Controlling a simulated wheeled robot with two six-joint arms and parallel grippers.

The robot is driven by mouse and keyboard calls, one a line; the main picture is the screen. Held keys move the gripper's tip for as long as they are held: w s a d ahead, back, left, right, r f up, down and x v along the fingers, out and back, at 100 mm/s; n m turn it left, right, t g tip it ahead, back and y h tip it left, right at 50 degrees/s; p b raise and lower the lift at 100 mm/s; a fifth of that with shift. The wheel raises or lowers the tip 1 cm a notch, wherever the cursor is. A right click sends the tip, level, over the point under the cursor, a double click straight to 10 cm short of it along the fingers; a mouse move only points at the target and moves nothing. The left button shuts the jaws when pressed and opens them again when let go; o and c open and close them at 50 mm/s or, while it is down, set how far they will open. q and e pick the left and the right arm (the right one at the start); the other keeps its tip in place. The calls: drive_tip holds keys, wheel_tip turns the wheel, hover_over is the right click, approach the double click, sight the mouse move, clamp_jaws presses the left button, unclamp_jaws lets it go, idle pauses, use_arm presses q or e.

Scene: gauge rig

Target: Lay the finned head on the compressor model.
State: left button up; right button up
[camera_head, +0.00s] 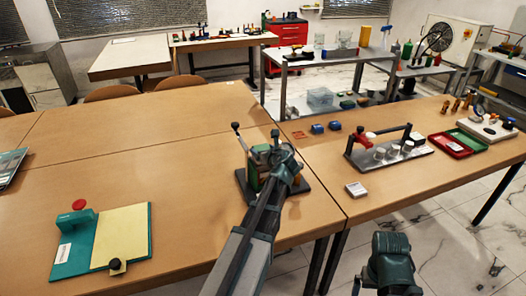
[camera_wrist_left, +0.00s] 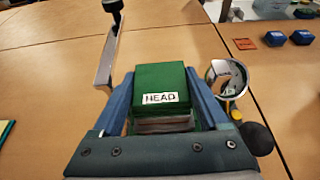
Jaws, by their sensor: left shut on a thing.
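The finned head (camera_wrist_left: 160,85) is a green block with a white HEAD label, and grey layers show under its near edge. My left gripper (camera_wrist_left: 160,100) has its two blue fingers on either side of it and is shut on it. In the head view my left gripper (camera_head: 268,155) is over the compressor model, whose dark base (camera_head: 300,186) shows beside my arm. A lever with a dark knob (camera_wrist_left: 113,25) and a silver ring-shaped part (camera_wrist_left: 228,78) stand on either side of the head. I cannot tell whether the head touches the model.
A teal fixture with a yellow plate (camera_head: 122,235) lies at the left. A metal rig with a red part (camera_head: 390,152), a red-and-green tray (camera_head: 458,142) and small blue blocks (camera_head: 318,128) are at the right. The table's middle left is clear.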

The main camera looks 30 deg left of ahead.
use_arm(q)
drive_tip(key=o, duration=1.3)
drive_tip(key=shift+r, duration=0.15)
drive_tip(key=p+v, duration=0.5)
drive_tip(key=v, duration=0.7)
drive_tip(key=shift+d, duration=0.1)
drive_tip(key=shift+w, duration=0.15)
